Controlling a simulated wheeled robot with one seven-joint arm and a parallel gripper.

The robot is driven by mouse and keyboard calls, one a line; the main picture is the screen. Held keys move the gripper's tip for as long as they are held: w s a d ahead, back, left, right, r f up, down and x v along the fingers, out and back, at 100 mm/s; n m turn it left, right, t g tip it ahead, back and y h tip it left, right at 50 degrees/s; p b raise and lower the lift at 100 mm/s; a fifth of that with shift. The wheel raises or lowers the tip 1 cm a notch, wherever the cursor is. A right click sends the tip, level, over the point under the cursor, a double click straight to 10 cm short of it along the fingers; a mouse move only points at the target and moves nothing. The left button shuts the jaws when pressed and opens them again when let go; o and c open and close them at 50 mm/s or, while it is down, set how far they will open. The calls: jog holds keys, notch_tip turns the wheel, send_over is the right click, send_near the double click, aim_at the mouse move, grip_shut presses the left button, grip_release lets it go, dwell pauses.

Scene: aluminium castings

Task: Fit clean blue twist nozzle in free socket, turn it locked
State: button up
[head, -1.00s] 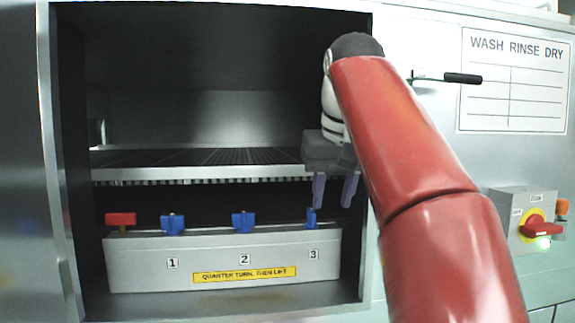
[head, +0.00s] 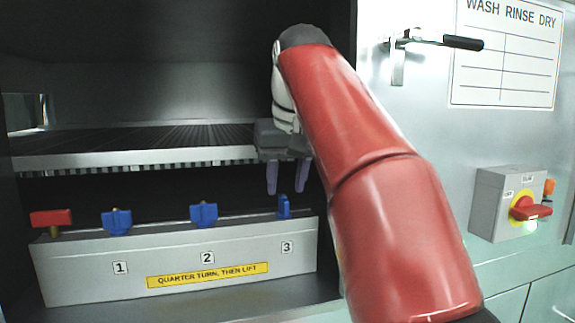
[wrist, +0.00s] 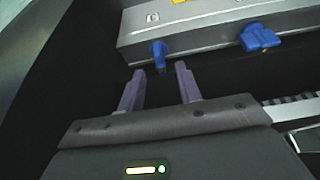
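Three blue twist nozzles stand on a grey manifold (head: 180,252) inside the cabinet. Nozzle 1 (head: 117,221) and nozzle 2 (head: 204,214) show their handles broadside. Nozzle 3 (head: 283,206), at the right end, shows its handle edge-on, turned differently from the others. My gripper (head: 286,189) is open and empty, its two purple fingers just above nozzle 3. In the wrist view nozzle 3 (wrist: 158,53) lies just beyond and between the fingertips (wrist: 160,69), apart from them. Nozzle 2 (wrist: 260,38) is to its right. No empty socket is visible.
A red handle (head: 51,218) sits at the manifold's left end. A wire rack (head: 150,145) spans the cabinet above the manifold, close to my gripper. The cabinet's right wall is close beside my arm. A switch box (head: 507,205) is on the panel at right.

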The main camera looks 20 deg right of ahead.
aim_at(284, 199)
jog(key=shift+b+x, duration=0.5)
jog(key=shift+x, duration=1.65)
jog(key=shift+c, duration=0.2)
jog(key=c, duration=0.6)
jog(key=shift+d+r+n+y+p, duration=0.15)
jog(key=shift+n+y+p, duration=0.35)
jog(key=shift+n+p, duration=0.5)
jog(key=shift+c, duration=0.3)
jog(key=n, duration=0.2)
jog(key=shift+n+y+b, duration=0.35)
jog(key=shift+n+y, duration=0.05)
jog(key=shift+n+g, duration=0.4)
jog(key=shift+n, duration=0.1)
grip_shut()
jog(key=shift+s+a+n+y, duration=0.1)
jog(key=shift+a+n+y, duration=0.15)
jog(key=shift+n+y, duration=0.05)
jog(key=shift+f, duration=0.2)
